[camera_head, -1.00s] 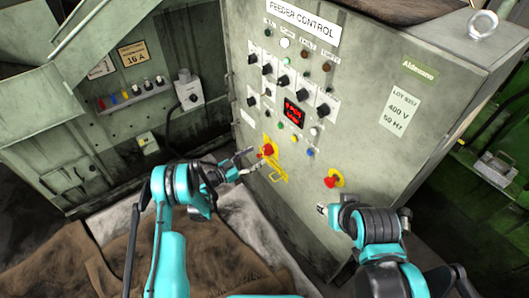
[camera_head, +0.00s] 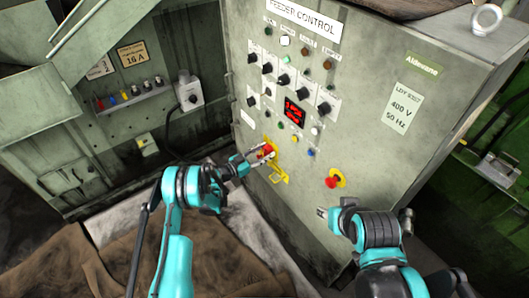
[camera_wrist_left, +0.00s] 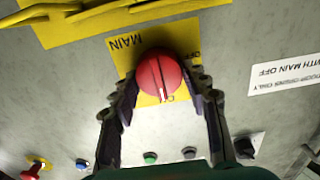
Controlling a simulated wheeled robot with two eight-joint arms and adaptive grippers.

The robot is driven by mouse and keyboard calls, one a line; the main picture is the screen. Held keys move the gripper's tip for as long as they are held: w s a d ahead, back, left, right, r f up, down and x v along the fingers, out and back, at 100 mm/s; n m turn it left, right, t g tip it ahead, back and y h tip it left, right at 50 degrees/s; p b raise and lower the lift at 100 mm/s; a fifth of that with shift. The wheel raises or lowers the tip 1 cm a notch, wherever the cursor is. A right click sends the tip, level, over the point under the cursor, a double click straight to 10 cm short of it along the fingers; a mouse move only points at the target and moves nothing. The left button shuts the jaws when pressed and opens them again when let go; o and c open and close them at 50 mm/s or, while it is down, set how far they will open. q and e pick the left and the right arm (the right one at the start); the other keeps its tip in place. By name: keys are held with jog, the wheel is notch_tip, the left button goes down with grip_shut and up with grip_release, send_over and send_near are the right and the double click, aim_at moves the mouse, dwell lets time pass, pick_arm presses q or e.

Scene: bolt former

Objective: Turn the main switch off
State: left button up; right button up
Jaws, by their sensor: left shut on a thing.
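The main switch (camera_wrist_left: 160,75) is a round red knob on a yellow plate (camera_wrist_left: 124,52) marked MAIN and OFF. It fills the middle of the left wrist view, its white mark pointing down toward the partly hidden lower label. In the head view the red knob (camera_head: 267,151) sits low on the grey cabinet front. My left gripper (camera_head: 262,154) is at the knob, its two fingers on either side of it and shut on it; they also show in the left wrist view (camera_wrist_left: 160,92). My right gripper (camera_head: 322,213) is in front of the cabinet, away from the knob; its finger opening is too small to judge.
A yellow hasp (camera_head: 278,173) hangs beside the knob. A red emergency button (camera_head: 332,182) on a yellow ring is to the right, near my right gripper. Rows of black knobs and a red display (camera_head: 294,112) are above. A grey wall box (camera_head: 189,95) stands left.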

pick_arm(q)
jog(key=n, duration=0.4)
jog(key=shift+w+n, duration=0.1)
jog(key=shift+n, duration=0.3)
jog(key=n, duration=0.4)
jog(key=shift+w+a+n, duration=0.1)
jog(key=shift+a+n, duration=0.05)
jog(key=shift+n, duration=0.15)
jog(key=n, duration=0.4)
jog(key=shift+f, duration=0.15)
jog(key=shift+f+n, duration=0.1)
jog(key=shift+n, duration=2.1)
jog(key=o, duration=1.1)
jog(key=shift+o, duration=0.2)
